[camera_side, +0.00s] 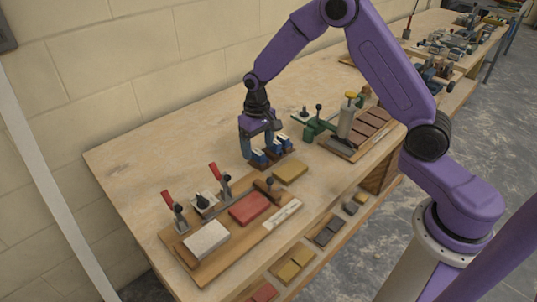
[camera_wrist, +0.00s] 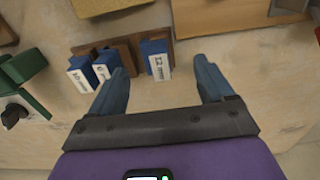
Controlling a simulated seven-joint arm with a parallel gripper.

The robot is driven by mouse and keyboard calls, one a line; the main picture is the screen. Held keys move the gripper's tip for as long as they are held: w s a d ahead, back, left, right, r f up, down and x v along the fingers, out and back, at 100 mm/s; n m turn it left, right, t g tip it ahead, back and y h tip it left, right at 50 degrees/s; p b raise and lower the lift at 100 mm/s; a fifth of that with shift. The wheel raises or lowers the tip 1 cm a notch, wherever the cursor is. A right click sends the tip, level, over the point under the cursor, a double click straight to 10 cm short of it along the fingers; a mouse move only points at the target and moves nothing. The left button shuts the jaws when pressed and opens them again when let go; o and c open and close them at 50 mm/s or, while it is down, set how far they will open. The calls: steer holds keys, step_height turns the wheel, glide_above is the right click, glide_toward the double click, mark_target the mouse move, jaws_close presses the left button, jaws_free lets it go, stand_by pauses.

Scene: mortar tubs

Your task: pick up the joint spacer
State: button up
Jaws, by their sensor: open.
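Three blue blocks with white printed labels, which look like joint spacers, stand at a brown wooden rack (camera_wrist: 127,50). In the wrist view the right spacer (camera_wrist: 156,60) stands apart, and its label seems to read 12. The middle spacer (camera_wrist: 106,66) and the left spacer (camera_wrist: 80,75) stand close together. My gripper (camera_wrist: 165,78) is open and empty. Its two blue fingers are spread wide, with the right spacer ahead of the gap between them and the other two near the left finger. In the side view my gripper (camera_side: 258,143) is low over the rack, partly hiding it.
A yellow block (camera_side: 290,171) lies beside the rack. A wooden board with red-handled clamps (camera_side: 218,178), a red block (camera_side: 249,208) and a grey block (camera_side: 206,239) is in front. A green fixture (camera_side: 318,127) stands behind. Bare bench (camera_side: 150,150) lies to the left.

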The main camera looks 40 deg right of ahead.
step_height(320, 180, up, 16)
steer(key=n, duration=1.8)
glide_above(260, 151)
step_height(260, 151, down, 11)
steer(key=shift+w+f, duration=0.1)
steer(key=shift+a+f, duration=0.2)
steer(key=shift+f, duration=3.05)
steer(key=c, duration=1.4)
steer(key=shift+o, duration=0.2)
